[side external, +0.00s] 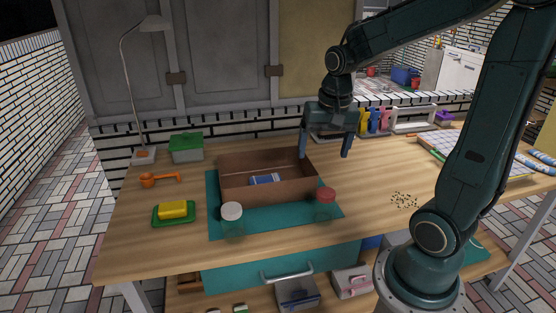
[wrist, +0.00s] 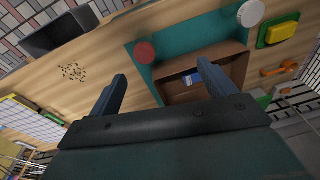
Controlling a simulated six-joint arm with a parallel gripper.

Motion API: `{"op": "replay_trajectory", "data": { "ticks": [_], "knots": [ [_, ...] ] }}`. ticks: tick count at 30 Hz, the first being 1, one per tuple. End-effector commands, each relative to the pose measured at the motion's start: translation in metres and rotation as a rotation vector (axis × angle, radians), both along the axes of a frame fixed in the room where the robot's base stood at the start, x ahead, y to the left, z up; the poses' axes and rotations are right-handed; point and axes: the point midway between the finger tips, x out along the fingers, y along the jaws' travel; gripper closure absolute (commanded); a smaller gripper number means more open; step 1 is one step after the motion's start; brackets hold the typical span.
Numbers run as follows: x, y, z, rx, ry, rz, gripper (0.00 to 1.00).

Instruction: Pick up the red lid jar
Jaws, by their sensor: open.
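The jar with the red lid (side external: 326,196) stands on the teal mat (side external: 285,222), just outside the front right corner of the brown box. Its body is clear and hard to make out. In the wrist view its red lid (wrist: 145,52) shows from above, beyond my left-hand finger. My gripper (side external: 325,153) is open and empty, pointing down above the table behind and right of the box, apart from the jar. Both fingers also show in the wrist view (wrist: 168,90). A similar jar with a white lid (side external: 231,212) stands at the mat's front left.
The brown box (side external: 270,192) holds a blue-and-white item (side external: 264,180). A yellow block (side external: 173,210) on a green dish, an orange scoop (side external: 160,178), a green-lidded container (side external: 186,146) and a lamp (side external: 144,155) stand left. Small dark bits (side external: 404,200) lie right. The wood right of the mat is mostly clear.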

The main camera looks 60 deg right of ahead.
Motion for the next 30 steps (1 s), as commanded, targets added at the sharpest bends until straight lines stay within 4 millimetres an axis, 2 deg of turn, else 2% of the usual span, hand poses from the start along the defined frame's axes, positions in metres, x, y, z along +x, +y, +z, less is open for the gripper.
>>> {"op": "replay_trajectory", "data": {
  "ticks": [1, 6, 12, 23, 30],
  "knots": [
    [0.003, -0.01, -0.009, 0.014, 0.023, -0.055, 0.17],
    [0.008, -0.037, -0.032, 0.049, 0.074, -0.216, 0.17],
    [0.009, -0.057, -0.051, 0.072, 0.11, -0.333, 0.17],
    [0.009, -0.061, -0.057, 0.079, 0.119, -0.362, 0.17],
    [0.008, -0.061, -0.078, 0.08, 0.123, -0.36, 0.17]
  ]
}}
